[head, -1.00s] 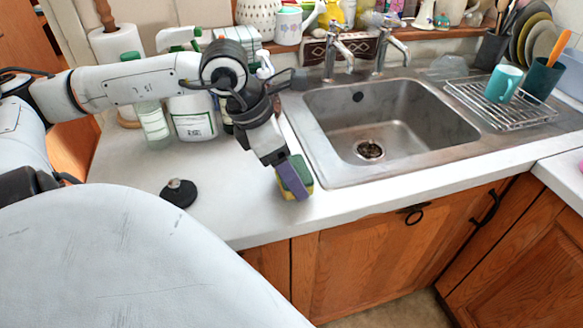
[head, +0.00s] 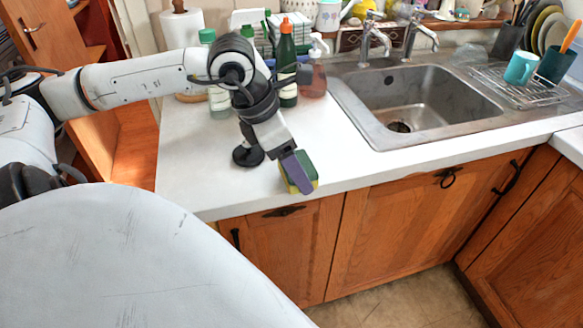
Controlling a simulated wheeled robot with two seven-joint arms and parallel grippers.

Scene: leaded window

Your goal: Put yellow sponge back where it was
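The yellow sponge (head: 311,183) with its green side is at the front of the white counter, left of the sink. My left gripper (head: 297,172) is shut on it, with a purple finger across its near face. The sponge is tilted and looks just above the counter near its front edge; I cannot tell whether it touches. Part of the sponge is hidden behind the finger. My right gripper is not in view.
A black round stopper (head: 247,155) stands on the counter left of the gripper. A green bottle with orange cap (head: 287,70) and other bottles stand behind my arm. The sink (head: 425,95) and wire rack (head: 545,95) are to the right. The counter's front left is clear.

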